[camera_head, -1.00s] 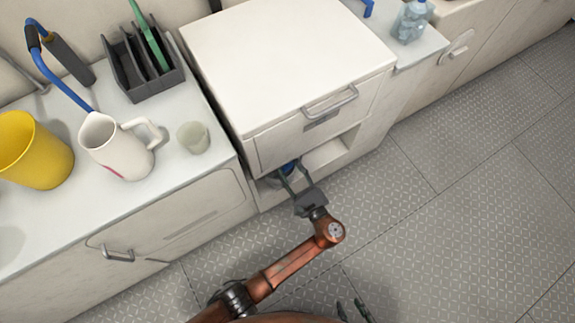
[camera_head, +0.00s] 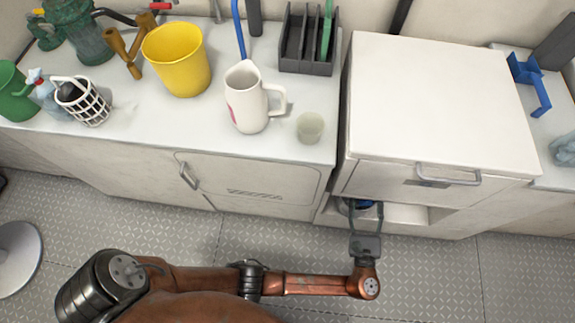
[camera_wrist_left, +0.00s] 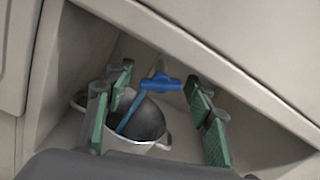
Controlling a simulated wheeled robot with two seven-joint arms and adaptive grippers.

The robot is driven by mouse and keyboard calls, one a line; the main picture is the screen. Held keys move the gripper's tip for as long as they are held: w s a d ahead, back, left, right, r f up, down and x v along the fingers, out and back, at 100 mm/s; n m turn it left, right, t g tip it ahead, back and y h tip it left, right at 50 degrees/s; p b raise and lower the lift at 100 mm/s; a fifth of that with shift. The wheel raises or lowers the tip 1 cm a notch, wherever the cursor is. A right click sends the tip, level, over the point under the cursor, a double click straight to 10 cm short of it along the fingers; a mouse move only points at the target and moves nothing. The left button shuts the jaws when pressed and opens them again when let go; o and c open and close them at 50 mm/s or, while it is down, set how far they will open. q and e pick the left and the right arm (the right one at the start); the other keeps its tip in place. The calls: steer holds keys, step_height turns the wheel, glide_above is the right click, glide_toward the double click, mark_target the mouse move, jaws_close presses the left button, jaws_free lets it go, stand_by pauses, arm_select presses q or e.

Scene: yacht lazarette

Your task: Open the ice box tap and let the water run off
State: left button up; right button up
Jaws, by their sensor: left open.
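The white ice box (camera_head: 440,105) stands right of the counter, with a grey handle on its front and an open recess below. In the left wrist view a blue tap (camera_wrist_left: 163,83) with a crossbar sits under the box, and a long blue piece slants down from it. I cannot tell whether that piece is lever or water. A grey metal pot (camera_wrist_left: 133,140) with side handles stands below. My left gripper (camera_head: 366,208) reaches into the recess. Its green-padded fingers (camera_wrist_left: 160,105) are open, one on each side of the tap, with no clear contact. My right gripper is out of view.
The recess walls and the box's underside (camera_wrist_left: 230,60) are close around my left gripper. The left counter holds a white jug (camera_head: 245,97), a yellow bucket (camera_head: 178,60), a cup (camera_head: 310,127) and a grey rack (camera_head: 307,45). The floor (camera_head: 420,275) in front is clear.

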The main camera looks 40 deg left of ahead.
arm_select(q)
steer(key=shift+f+m, duration=0.1)
steer(key=shift+m, duration=1.1)
steer(key=shift+s+d+m, duration=0.15)
steer(key=shift+s+m, duration=0.15)
steer(key=shift+m, duration=0.1)
steer(key=p+v, duration=0.3)
steer(key=v, duration=0.4)
steer(key=s+a+f+n+g+h+p, duration=0.1)
steer(key=s+a+f+n+g+p, duration=0.15)
steer(key=a+f, duration=0.25)
steer(key=s+a+f+n+g+p, duration=0.1)
steer(key=s+a+f+g+p, duration=0.25)
steer(key=a+f, duration=0.25)
steer(key=s+a+f+n+g+h+p, duration=0.2)
steer(key=s+a+f+n+g+p, duration=0.2)
steer(key=s+a+f+p, duration=0.3)
steer(key=shift+s+a+f+n+g+p, duration=0.4)
steer(key=shift+s+a+f, duration=0.75)
steer(key=shift+s, duration=1.65)
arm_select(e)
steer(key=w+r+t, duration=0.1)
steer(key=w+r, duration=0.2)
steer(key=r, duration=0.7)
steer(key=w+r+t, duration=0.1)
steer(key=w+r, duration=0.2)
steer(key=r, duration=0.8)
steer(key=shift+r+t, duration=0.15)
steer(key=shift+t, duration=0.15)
